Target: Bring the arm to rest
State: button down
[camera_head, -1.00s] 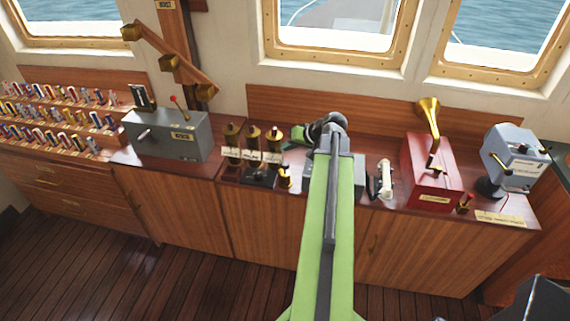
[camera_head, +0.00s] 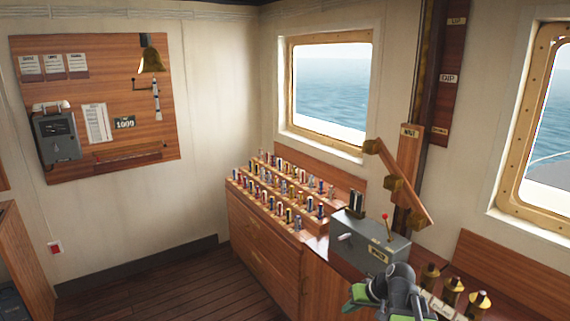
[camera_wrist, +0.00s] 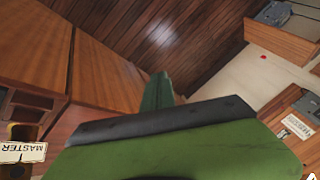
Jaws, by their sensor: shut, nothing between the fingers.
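My gripper (camera_head: 362,295) shows at the lower right of the head view, its green fingers pointing left beside my dark wrist. It is in front of the counter, below the grey lever box (camera_head: 370,243); the exact gap cannot be told. In the wrist view the green gripper (camera_wrist: 158,92) is shut and holds nothing. It points out over the wooden floor (camera_wrist: 165,35), with the cabinet fronts (camera_wrist: 95,75) to the left. The rest of my arm is mostly out of the head view.
Racks of small coloured flags or rolls (camera_head: 280,190) stand on the counter left of the lever box. Several brass-topped cylinders (camera_head: 453,290) stand at the right. A board with a bell (camera_head: 151,60) and a phone (camera_head: 57,135) hangs on the wall. Floor (camera_head: 165,285) at lower left is clear.

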jog(key=s+a+f+n+g+h, duration=0.15)
jog(key=s+a, duration=0.25)
jog(key=a, duration=0.6)
jog(key=s+d+f+m+g+h, duration=0.2)
jog(key=s+d+g+h, duration=0.1)
jog(key=s, duration=0.2)
jog(key=shift+s+d, duration=0.3)
jog(key=shift+d, duration=0.1)
